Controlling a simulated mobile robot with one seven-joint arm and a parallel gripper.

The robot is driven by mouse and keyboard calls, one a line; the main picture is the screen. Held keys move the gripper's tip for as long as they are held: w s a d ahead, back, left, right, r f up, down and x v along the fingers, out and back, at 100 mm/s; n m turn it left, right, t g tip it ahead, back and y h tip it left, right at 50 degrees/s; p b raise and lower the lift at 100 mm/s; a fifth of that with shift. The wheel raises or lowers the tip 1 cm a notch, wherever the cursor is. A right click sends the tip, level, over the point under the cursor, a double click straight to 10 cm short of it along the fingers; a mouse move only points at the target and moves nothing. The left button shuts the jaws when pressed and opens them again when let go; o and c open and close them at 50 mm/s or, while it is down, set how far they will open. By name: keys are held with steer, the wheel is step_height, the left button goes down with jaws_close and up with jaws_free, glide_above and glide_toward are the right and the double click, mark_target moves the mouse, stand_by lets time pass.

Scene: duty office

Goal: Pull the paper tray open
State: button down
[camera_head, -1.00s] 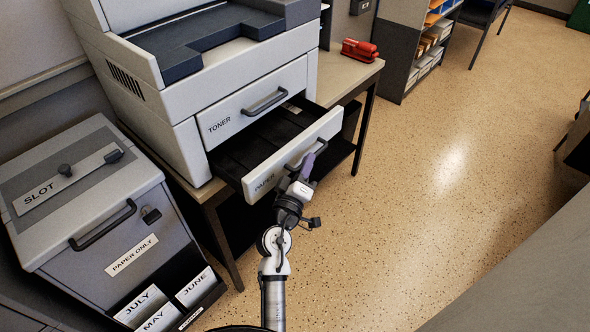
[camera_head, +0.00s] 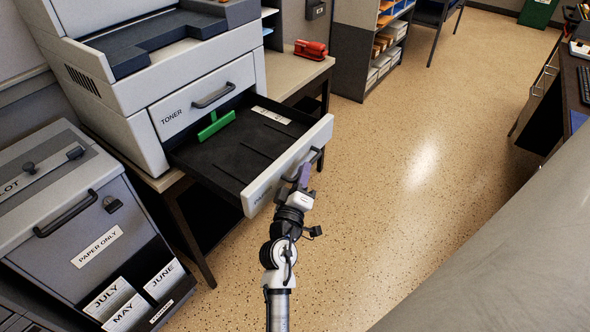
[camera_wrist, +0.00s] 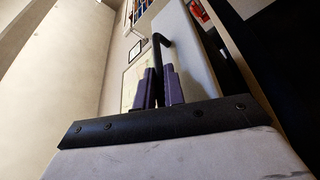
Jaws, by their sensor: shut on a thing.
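The paper tray (camera_head: 240,158) is a wide drawer under the toner panel of the grey-white printer (camera_head: 160,65). It stands far out from the printer, and its dark inside shows a green piece (camera_head: 215,126) at the back and a white label. My gripper (camera_head: 303,176) is at the tray's front panel, shut on the dark tray handle (camera_head: 317,158). In the wrist view, the purple fingers (camera_wrist: 160,88) are around the lower part of the handle (camera_wrist: 160,45), beside the pale front panel (camera_wrist: 185,50). The fingers hide part of the handle.
A grey paper-only box (camera_head: 75,215) with month-labelled slots stands at the left. A red stapler-like object (camera_head: 311,49) lies on the printer's table (camera_head: 300,68). Open speckled floor (camera_head: 400,180) lies to the right. A grey surface (camera_head: 500,255) fills the lower right.

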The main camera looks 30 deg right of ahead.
steer(key=shift+s+d+p, duration=0.15)
steer(key=shift+s+d, duration=0.2)
steer(key=shift+s, duration=0.55)
steer(key=shift+s+d+p, duration=0.2)
steer(key=shift+s+d, duration=0.1)
steer(key=shift+s, duration=0.6)
steer(key=shift+s+d+p, duration=0.15)
steer(key=shift+s+d, duration=0.2)
steer(key=shift+s, duration=0.55)
steer(key=c, duration=1.5)
jaws_free()
steer(key=shift+a, duration=0.1)
